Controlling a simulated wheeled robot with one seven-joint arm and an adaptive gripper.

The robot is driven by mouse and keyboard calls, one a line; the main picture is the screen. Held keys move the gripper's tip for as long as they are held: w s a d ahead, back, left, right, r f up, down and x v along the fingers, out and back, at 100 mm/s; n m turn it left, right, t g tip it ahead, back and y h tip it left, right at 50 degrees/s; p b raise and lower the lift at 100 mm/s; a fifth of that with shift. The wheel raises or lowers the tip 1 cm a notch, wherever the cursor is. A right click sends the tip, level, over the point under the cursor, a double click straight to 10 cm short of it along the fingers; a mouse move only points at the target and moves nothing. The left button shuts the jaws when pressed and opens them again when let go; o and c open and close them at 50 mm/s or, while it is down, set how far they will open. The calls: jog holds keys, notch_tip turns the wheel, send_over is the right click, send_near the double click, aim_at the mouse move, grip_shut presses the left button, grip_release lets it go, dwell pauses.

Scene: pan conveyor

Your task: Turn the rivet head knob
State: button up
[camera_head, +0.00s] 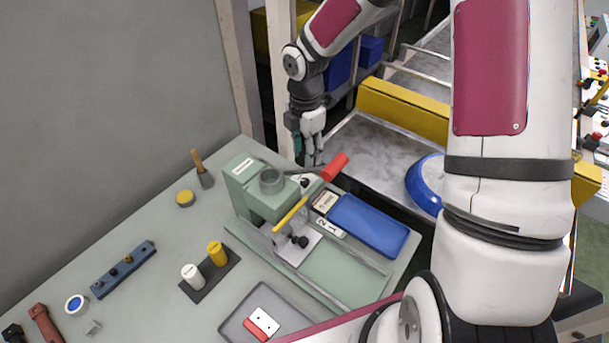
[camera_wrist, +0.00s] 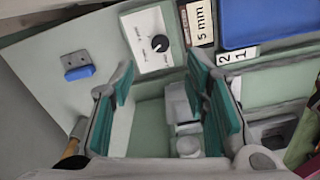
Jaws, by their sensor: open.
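A round black knob (camera_wrist: 160,43) with a white pointer line sits on a white panel with small print, near the top middle of the wrist view. I take it for the rivet head knob; its print is too small to read. In the head view a small black knob (camera_head: 304,182) shows beside the green press (camera_head: 252,203). My gripper (camera_head: 315,158) points down just behind the press. In the wrist view the teal finger pads of my gripper (camera_wrist: 161,78) are spread apart and empty, with the knob beyond the fingertips, untouched.
A red-handled lever (camera_head: 335,167) and a yellow handle (camera_head: 290,215) stick out from the press. A blue tray (camera_head: 370,226) and number labels lie to its right. A conveyor with a yellow rail (camera_head: 403,110) runs behind. A blue part (camera_wrist: 79,72) shows left of the knob.

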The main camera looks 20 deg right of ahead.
aim_at(305, 180)
notch_tip(305, 180, down, 10)
jog(key=shift+r, duration=0.25)
grip_shut()
